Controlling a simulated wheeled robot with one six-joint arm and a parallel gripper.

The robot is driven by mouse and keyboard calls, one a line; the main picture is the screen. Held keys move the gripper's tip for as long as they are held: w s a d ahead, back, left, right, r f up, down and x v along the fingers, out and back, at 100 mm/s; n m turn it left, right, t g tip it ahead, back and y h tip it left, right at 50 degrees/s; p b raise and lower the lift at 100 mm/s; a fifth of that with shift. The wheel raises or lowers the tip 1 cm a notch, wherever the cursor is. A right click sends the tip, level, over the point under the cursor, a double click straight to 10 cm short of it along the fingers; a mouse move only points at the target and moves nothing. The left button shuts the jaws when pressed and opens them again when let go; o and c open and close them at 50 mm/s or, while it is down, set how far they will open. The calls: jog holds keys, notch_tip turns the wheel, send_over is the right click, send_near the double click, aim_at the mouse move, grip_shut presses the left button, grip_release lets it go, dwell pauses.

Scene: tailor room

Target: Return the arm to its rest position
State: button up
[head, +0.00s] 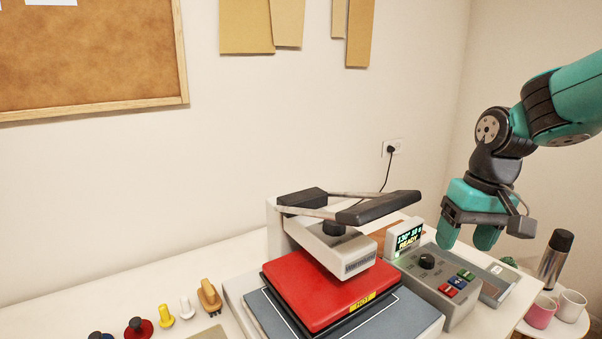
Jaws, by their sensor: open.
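My gripper (467,240) hangs from my teal and black arm at the right of the head view. It points down and its green fingers stand apart with nothing seen between them. It appears in front of or above the right side of the control box (432,277); the exact height cannot be told. The lower tips lie near the box's back edge in the picture.
A heat press with a red upper plate (318,285) and a black handle (378,208) stands on the white table (130,287). Its display (407,240) reads READY. Several coloured knobs stand front left. A flask (555,261) and mugs (571,306) stand right. Space above the table's left is clear.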

jog(key=s+a+n+y, duration=0.1)
jog(key=s+a+n, duration=0.1)
jog(key=s+a, duration=0.2)
jog(key=s+a+n+y, duration=0.1)
jog(key=s+a, duration=0.3)
jog(key=s, duration=0.6)
jog(key=s+a+n, duration=0.3)
jog(key=s+a, duration=0.1)
jog(key=s, duration=0.3)
jog(key=shift+s+r+y, duration=0.3)
jog(key=shift+r+y, duration=0.1)
jog(key=shift+a, duration=0.1)
